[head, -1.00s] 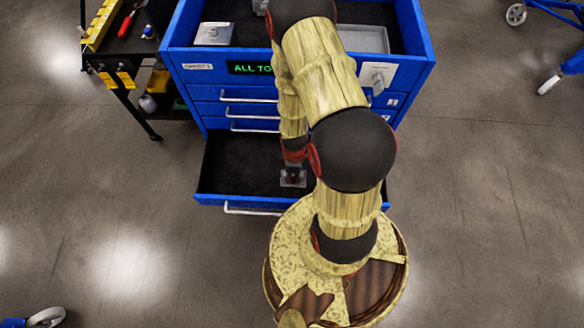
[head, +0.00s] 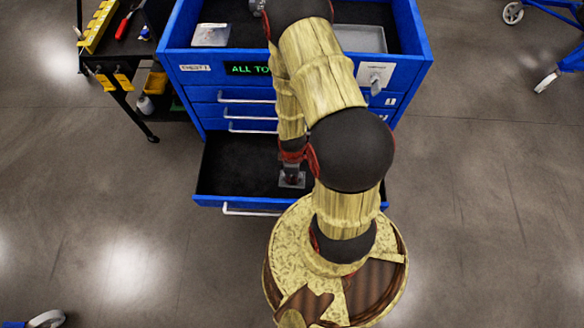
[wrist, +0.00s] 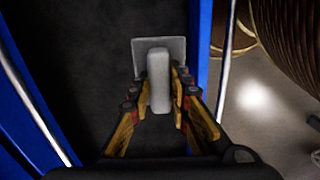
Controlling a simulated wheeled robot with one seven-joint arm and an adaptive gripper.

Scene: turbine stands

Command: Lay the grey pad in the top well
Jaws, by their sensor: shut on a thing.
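The grey pad (wrist: 140,50) is a flat square plate with a paler upright grip block (wrist: 158,80) on it. My gripper (wrist: 159,86) is shut on that block, one finger on each side. In the head view my gripper (head: 292,172) is low over the open bottom drawer (head: 235,175), with the pad (head: 288,182) under it. I cannot tell whether the pad touches the drawer floor. On the cabinet's top, a grey tray-like recess (head: 362,38) shows at the right, partly behind my arm. Whether it is the top well is unclear.
The blue cabinet (head: 180,75) has shut drawers above the open one. A pale plate (head: 210,34) lies at its top left. A black cart (head: 125,45) with tools stands at the left. A wheeled blue frame (head: 560,68) is at the far right. The floor between is clear.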

